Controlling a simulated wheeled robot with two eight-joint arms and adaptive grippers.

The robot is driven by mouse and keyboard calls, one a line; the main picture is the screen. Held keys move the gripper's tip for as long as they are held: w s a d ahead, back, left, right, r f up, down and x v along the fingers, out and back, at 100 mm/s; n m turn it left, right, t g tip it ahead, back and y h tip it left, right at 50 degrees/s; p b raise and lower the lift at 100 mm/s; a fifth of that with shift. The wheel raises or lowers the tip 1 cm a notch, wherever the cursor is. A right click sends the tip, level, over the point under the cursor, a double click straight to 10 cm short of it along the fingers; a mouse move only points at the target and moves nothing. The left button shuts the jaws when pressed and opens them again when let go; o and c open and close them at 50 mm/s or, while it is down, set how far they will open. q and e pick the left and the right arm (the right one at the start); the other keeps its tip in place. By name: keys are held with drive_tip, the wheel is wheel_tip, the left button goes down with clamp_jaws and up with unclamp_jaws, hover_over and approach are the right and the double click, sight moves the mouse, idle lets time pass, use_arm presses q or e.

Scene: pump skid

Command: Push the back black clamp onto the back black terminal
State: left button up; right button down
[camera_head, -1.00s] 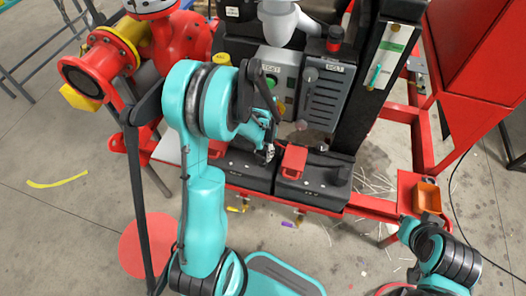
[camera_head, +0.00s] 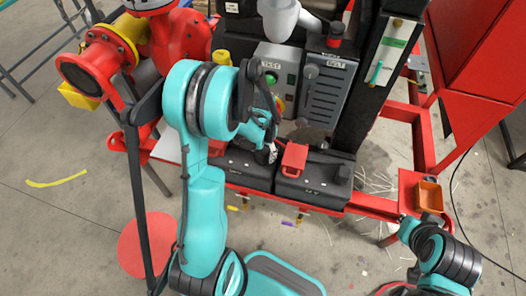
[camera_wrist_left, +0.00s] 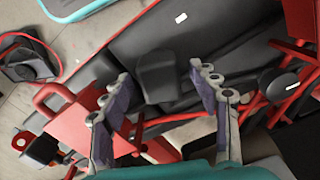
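My left gripper (camera_head: 271,153) reaches down over the back black battery box (camera_head: 238,169) in the head view. In the left wrist view, its two purple-padded fingers (camera_wrist_left: 161,75) stand apart. A rounded black block (camera_wrist_left: 157,78), apparently the back black clamp, lies between them, with gaps seen on both sides. I cannot tell whether it sits on its terminal; the terminal is not visible beneath it. In the head view the gripper hides this spot. My right arm (camera_head: 445,255) shows at the lower right, but its fingertips are not clearly seen.
The front battery box (camera_head: 312,185) carries a red cap (camera_head: 294,158) and a black cap (camera_head: 342,173). A grey panel (camera_head: 328,90) and dark post (camera_head: 362,95) stand behind. A red handle-shaped part (camera_wrist_left: 58,103) lies left of the fingers. An orange bin (camera_head: 429,196) is at right.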

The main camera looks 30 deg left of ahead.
use_arm(q)
wheel_tip(320, 180, up, 12)
idle(0.6)
idle(0.4)
drive_tip(key=s+d+r+n+t, duration=0.1)
drive_tip(key=s+d+r+t, duration=0.6)
drive_tip(key=s+d, duration=0.3)
drive_tip(key=shift+s+d+r+n, duration=0.3)
drive_tip(key=shift+s+r+n, duration=0.1)
drive_tip(key=shift+s, duration=0.2)
drive_tip(key=shift+a, duration=0.1)
idle(1.0)
